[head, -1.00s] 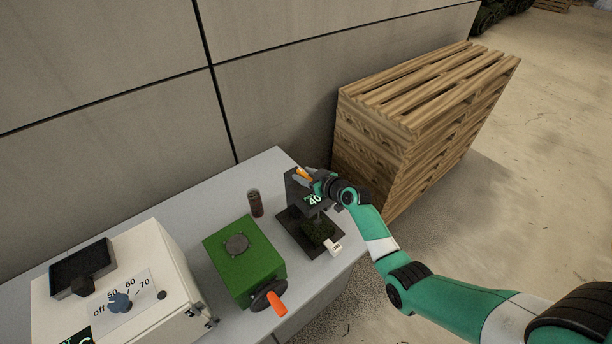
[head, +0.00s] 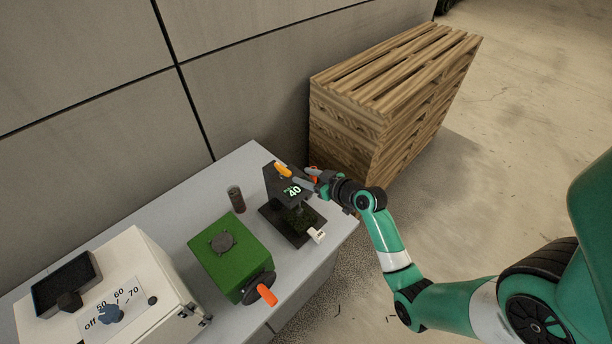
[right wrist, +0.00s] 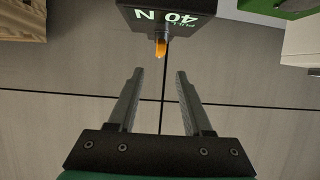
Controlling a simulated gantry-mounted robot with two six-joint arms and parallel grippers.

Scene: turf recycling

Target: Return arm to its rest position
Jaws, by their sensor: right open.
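My right gripper (head: 305,180) is beside the dark press-like device (head: 285,186) that shows a glowing "40". The device has an orange-yellow handle (head: 283,170) on top and stands near the right end of the grey bench. In the right wrist view my right gripper (right wrist: 157,75) has its two fingers apart with nothing between them. The device's display (right wrist: 160,14) and the orange handle tip (right wrist: 160,48) show beyond the fingertips, apart from them. My left gripper is not in view.
A green box (head: 230,257) with an orange-handled crank, a brown cylinder (head: 236,199) and a white oven-like box (head: 150,265) with a dial stand on the grey bench (head: 180,212). Stacked wooden pallets (head: 385,100) stand behind my right arm. Open floor lies at the right.

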